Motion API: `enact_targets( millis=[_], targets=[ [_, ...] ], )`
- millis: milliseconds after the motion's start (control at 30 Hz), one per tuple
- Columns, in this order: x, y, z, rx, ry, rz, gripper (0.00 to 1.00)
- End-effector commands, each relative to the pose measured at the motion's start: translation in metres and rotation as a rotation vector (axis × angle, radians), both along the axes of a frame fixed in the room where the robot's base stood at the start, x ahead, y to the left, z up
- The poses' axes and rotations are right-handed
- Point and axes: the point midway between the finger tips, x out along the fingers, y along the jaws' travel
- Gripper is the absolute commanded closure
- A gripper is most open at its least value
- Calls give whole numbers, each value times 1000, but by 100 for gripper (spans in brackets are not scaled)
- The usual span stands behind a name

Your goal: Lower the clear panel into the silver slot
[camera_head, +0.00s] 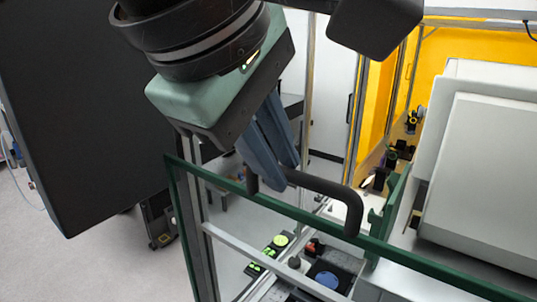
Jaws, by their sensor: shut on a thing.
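The clear panel has a green edge (315,220) that slants from the left middle down to the lower right. A dark bent handle (340,193) is fixed to it. My gripper (272,180) comes down from the upper left, its blue-grey fingers shut on the left part of the handle. The panel is held in front of a silver frame (270,262), which shows through it. The panel's lower edge is out of view, and I cannot tell whether it touches the silver slot.
Behind the panel is a bench with a blue disc (328,280), a yellow-green disc (280,240) and small dark parts. A large pale housing (490,180) fills the right. A yellow-walled enclosure (480,45) stands behind. Pale floor (80,250) is open at lower left.

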Motion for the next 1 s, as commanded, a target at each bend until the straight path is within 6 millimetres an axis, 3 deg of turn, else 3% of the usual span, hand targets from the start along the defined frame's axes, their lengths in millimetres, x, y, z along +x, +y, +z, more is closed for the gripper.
enact_targets(
  millis=[1000],
  targets=[
    [15,-11,-3,-3,-6,0,100]
  ],
)
